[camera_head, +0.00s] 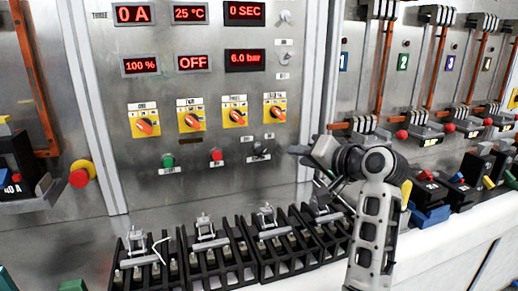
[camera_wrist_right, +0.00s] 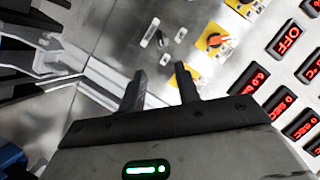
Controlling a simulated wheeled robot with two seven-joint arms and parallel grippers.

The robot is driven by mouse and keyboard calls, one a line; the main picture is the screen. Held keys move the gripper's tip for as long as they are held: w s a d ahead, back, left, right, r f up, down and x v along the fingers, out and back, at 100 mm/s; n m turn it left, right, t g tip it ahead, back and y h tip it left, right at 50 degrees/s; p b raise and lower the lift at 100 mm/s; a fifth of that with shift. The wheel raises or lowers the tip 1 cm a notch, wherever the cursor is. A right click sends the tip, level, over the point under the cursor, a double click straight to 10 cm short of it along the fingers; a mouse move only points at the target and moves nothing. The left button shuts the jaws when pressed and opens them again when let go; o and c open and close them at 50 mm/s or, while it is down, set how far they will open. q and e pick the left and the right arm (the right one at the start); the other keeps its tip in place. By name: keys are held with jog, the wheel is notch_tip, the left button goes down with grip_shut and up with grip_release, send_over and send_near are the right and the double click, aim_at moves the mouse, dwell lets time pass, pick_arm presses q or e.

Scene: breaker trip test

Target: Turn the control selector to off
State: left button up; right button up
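The control selector appears to be the small black switch (camera_head: 260,151) low on the grey panel, right of the red button; its label is too small to read. It seems to show in the right wrist view as a dark knob (camera_wrist_right: 160,38) beyond the fingertips. I cannot tell which position it points to. My right gripper (camera_head: 300,155) is just right of the switch, apart from it. In the right wrist view its two dark fingers (camera_wrist_right: 160,70) stand apart with nothing between them. My left gripper is in neither view.
Several orange rotary knobs (camera_head: 190,120) on yellow plates sit above. A green button (camera_head: 168,160) and a red button (camera_head: 216,155) are left of the switch. Red displays (camera_head: 193,63) read OFF and other values. Black terminal fixtures (camera_head: 208,250) stand on the bench below.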

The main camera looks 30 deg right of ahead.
aim_at(264, 151)
jog(key=p+x, duration=0.2)
jog(key=x, duration=1.2)
jog(key=shift+w, duration=0.1)
grip_shut()
